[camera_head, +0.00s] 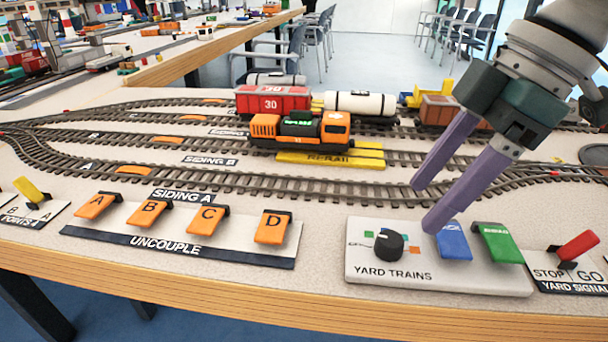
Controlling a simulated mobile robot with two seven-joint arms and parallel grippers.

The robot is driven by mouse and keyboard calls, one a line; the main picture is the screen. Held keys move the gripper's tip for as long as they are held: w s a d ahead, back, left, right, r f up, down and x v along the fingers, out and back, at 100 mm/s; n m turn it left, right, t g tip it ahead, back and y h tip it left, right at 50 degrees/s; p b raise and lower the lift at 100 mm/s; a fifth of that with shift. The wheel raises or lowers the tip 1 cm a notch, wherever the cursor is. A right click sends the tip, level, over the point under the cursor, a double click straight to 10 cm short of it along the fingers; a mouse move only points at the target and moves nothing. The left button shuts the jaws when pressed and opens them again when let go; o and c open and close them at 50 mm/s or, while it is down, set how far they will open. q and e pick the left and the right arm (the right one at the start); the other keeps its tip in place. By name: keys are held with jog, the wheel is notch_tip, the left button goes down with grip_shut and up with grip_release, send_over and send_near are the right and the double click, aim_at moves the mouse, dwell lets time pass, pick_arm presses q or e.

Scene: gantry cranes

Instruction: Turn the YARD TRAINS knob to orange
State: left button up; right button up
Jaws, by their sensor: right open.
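The YARD TRAINS panel (362,289) is a pale plate at the front edge of the layout table. Its round black knob (388,246) sits on the panel's left half, with small coloured marks around it. A green mark is at upper left and an orange mark (414,250) is to the right. The knob's white pointer line seems to face the back, slightly left; its exact setting is too small to tell. My right gripper (427,205) is open, with purple fingers angled down above and right of the knob, apart from it. My left gripper is not in view.
A blue lever (454,242) and a green lever (498,243) stand right of the knob, close to the near fingertip. A red signal lever (578,246) is further right. Orange UNCOUPLE levers (208,220) are at left. Tracks with an orange locomotive (300,130) lie behind.

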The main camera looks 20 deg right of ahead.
aim_at(392, 239)
jog(key=b+x, duration=0.1)
jog(key=x, duration=0.6)
jog(key=shift+b, duration=0.35)
jog(key=shift+c, duration=0.3)
grip_shut()
jog(key=shift+r, duration=0.1)
